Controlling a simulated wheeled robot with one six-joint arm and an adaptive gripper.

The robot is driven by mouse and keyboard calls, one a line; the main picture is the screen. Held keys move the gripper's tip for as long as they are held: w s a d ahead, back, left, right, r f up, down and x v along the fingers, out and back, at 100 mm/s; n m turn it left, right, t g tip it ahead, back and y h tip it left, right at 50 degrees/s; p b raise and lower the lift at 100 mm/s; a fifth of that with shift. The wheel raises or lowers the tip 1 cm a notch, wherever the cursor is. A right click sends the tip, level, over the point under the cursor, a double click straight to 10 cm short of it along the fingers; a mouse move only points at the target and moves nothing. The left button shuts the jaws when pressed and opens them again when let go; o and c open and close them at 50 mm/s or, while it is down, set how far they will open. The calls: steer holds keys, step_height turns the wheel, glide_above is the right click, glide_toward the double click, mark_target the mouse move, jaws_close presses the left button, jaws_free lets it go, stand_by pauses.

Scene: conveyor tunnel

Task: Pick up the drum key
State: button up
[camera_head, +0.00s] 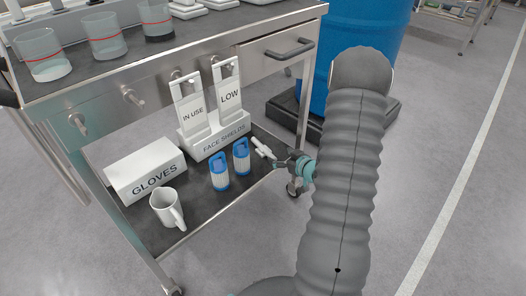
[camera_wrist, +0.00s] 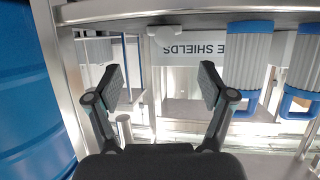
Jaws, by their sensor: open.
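A small white piece that looks like the drum key (camera_head: 262,147) lies on the cart's lower shelf, right of the blue-and-white containers. In the wrist view, which is upside down, a white rounded piece (camera_wrist: 164,37) at the top centre, in front of the FACE SHIELDS box, looks like the same item. My gripper (camera_head: 284,160) is at the shelf's right end, close to this piece. In the wrist view my gripper (camera_wrist: 162,82) has its fingers wide apart with nothing between them. The piece lies beyond the fingertips. Its full shape is hard to tell.
Two blue-and-white containers (camera_head: 219,171) stand left of the white piece. A FACE SHIELDS holder (camera_head: 214,143), a GLOVES box (camera_head: 145,170) and a white mug (camera_head: 166,209) share the shelf. The cart top (camera_head: 185,38) overhangs it. A blue drum (camera_head: 345,28) stands behind.

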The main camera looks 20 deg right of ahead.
mark_target(268, 151)
steer(key=x, duration=0.4)
steer(key=shift+w+f, duration=0.15)
steer(key=shift+w, duration=0.05)
steer(key=x, duration=0.2)
steer(key=a+x, duration=0.1)
steer(key=x, duration=0.1)
steer(key=shift+w+b, duration=0.2)
steer(key=shift+b, duration=0.1)
steer(key=shift+w+f, duration=0.2)
steer(key=shift+w, duration=0.25)
steer(key=c, duration=1.3)
